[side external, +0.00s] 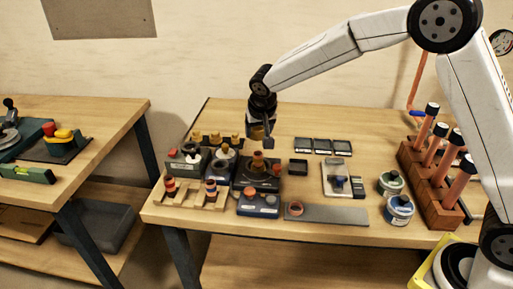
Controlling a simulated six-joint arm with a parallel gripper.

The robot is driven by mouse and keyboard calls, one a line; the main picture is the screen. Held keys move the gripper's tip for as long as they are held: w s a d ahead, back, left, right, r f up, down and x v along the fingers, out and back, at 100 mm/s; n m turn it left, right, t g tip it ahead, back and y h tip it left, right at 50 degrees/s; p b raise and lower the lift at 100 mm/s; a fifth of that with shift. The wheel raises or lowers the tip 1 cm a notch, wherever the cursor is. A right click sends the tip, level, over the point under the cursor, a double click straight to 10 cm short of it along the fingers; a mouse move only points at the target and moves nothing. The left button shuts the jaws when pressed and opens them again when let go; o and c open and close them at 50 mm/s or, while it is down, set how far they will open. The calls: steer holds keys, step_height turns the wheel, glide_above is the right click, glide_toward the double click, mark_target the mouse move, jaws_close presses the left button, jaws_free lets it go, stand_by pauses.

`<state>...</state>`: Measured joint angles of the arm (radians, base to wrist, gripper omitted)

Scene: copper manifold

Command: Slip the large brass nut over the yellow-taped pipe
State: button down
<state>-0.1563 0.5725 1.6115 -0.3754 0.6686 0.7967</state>
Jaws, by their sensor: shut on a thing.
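My gripper (261,137) points down above the middle of the workbench. It is shut on a brass-coloured piece (257,132), which looks like the large brass nut, though it is small and partly hidden by the fingers. Below it, and apart from it, an upright brass and copper-coloured part (258,161) stands in a dark square fixture (250,185). I cannot make out yellow tape on any pipe at this size.
Several brass fittings (214,138) stand at the back left. A wooden block (422,185) holds several black-capped copper pipes at the right. Two tins (399,208) stand beside it. A grey strip (335,215) lies along the front. The bench's back right is mostly clear.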

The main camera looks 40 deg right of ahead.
mark_target(258, 153)
steer(key=shift+r, duration=0.1)
stand_by(0.3)
steer(key=shift+d+r+t, duration=0.1)
steer(key=shift+r+t, duration=0.2)
steer(key=shift+t, duration=0.3)
steer(key=shift+s+r+t, duration=0.1)
steer(key=shift+r+t, duration=0.15)
steer(key=shift+t, duration=0.25)
steer(key=shift+f, duration=0.15)
steer(key=shift+f, duration=2.95)
steer(key=shift+f, duration=1.1)
jaws_free()
